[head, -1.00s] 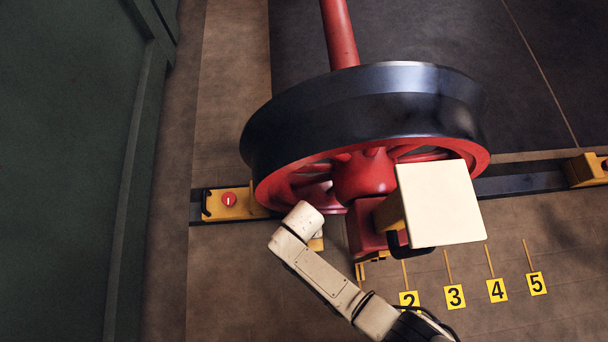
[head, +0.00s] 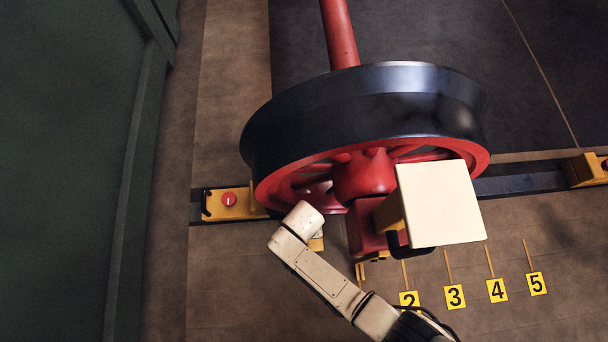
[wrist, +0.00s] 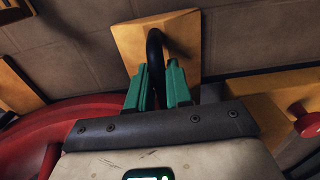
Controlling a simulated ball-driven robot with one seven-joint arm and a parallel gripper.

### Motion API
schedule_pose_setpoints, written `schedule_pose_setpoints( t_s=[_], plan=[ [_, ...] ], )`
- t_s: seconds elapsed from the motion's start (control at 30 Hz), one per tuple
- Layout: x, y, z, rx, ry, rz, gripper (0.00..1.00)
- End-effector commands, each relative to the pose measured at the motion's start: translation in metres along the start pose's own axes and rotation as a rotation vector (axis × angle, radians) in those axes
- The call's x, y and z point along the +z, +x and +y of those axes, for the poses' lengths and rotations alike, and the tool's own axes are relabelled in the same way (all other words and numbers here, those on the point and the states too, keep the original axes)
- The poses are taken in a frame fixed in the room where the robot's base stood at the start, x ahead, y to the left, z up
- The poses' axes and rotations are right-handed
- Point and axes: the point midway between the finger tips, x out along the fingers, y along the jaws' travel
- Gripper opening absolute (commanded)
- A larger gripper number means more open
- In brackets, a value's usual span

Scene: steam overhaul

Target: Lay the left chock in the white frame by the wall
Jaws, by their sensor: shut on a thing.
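My gripper (wrist: 158,88) shows in the wrist view with its green fingers shut on the black loop handle (wrist: 155,45) of a yellow block, which I take for the left chock (wrist: 181,40). In the head view my arm hides the gripper and most of the block; a small yellow patch (head: 316,243) shows beside my arm near the wheel's lower left. I cannot tell whether the chock touches the floor. I see no white frame in either view.
A big red and black wheel (head: 365,115) stands on the rail. A yellow block with a red button (head: 229,199) sits at its left; it also shows in the wrist view (wrist: 255,108). A cream box (head: 440,203) stands in front. Bare floor (head: 225,285) lies beside the green wall (head: 55,180).

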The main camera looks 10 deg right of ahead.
Motion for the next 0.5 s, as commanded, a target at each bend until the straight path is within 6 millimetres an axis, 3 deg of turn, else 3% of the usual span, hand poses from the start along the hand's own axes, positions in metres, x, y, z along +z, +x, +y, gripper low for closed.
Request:
schedule_pose_setpoints(
  t_s=[0.5],
  plan=[
    [-0.001,-0.002,-0.018,-0.001,-0.002,0.002,0.0]
  ],
)
